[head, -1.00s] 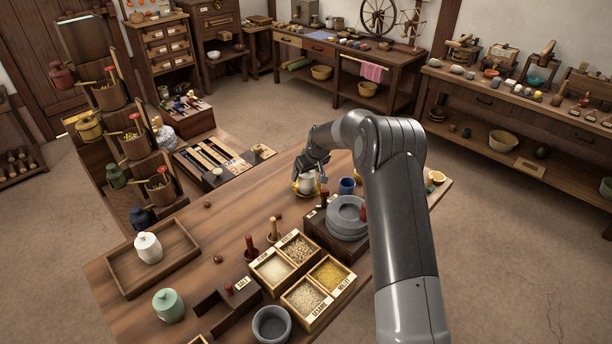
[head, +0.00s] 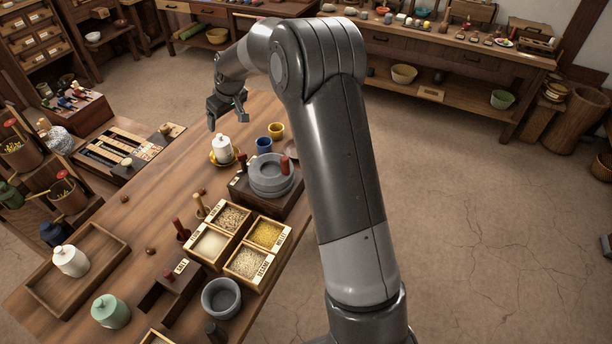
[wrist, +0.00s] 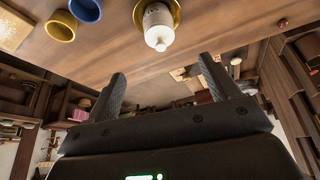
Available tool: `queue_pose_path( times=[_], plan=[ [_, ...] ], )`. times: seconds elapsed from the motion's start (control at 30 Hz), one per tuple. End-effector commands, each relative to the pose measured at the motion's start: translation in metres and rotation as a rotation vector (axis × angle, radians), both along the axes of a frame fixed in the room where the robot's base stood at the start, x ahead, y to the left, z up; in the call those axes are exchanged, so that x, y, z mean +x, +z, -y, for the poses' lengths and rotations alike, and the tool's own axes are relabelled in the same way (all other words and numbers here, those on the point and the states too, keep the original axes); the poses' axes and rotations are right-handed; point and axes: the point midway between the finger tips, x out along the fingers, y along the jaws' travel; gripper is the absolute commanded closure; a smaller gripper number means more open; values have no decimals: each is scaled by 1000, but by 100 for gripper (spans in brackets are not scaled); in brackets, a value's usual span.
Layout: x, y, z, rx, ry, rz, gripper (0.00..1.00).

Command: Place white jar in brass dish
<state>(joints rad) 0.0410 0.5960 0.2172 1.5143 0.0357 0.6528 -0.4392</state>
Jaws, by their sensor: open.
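A white jar (head: 222,150) stands upright in the brass dish (head: 237,157) at the far part of the long wooden table. In the wrist view the same jar (wrist: 158,28) sits within the rim of the dish (wrist: 177,10). My gripper (head: 228,120) is open and empty, above and beyond the jar and apart from it. Its two fingers (wrist: 164,75) stand wide apart in the wrist view with nothing between them. Another white jar (head: 70,261) stands in a wooden tray (head: 98,262) at the left of the table.
A blue cup (head: 264,146) and a yellow cup (head: 276,131) stand right of the dish. A grey quern (head: 271,178) on a dark base is nearer. Grain boxes (head: 267,234), a grey bowl (head: 221,298) and a green jar (head: 110,311) stand in front. Bare tabletop lies left of the dish.

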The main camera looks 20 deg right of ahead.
Motion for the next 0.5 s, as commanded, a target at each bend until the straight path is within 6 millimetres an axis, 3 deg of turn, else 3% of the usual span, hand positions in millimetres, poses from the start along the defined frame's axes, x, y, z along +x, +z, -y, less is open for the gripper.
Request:
queue_pose_path(
  times=[0.03,0.2,0.5],
  plan=[
    [-14,22,4,-9,-13,9,19],
    [-65,74,19,-32,-67,17,19],
    [-168,142,47,-53,-182,33,19]
  ],
)
